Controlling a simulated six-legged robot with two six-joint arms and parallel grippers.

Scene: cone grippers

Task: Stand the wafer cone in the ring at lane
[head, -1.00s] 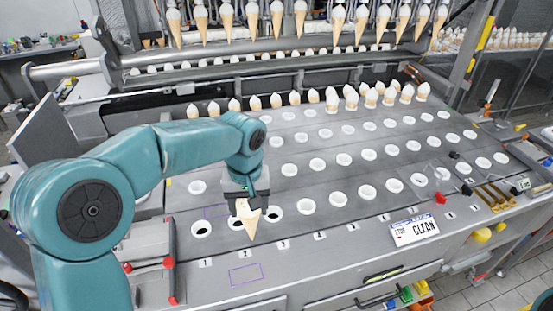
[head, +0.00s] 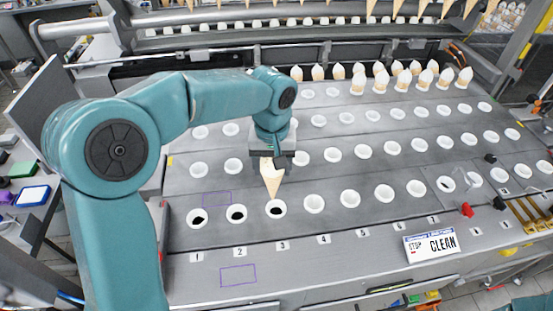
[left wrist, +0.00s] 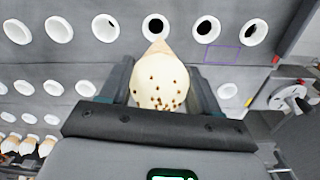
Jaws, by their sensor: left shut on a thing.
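The wafer cone (head: 271,176) is tan and points tip-down. My left gripper (head: 271,160) is shut on it. Its tip appears just above or at the ring at lane 3 (head: 276,214), a white ring with a dark opening; I cannot tell whether it has entered. In the left wrist view, the cone (left wrist: 158,82) shows a pale top with dark specks between the fingers of the left gripper (left wrist: 158,92), its tip towards a dark-holed ring (left wrist: 156,36). My right gripper is not in view.
Empty rings at lanes 1 (head: 197,224) and 2 (head: 237,220) lie to the left, with more empty rings right and behind. Filled cones (head: 380,80) stand in the back rows. A STOP/CLEAN sign (head: 432,244) lies at the front right.

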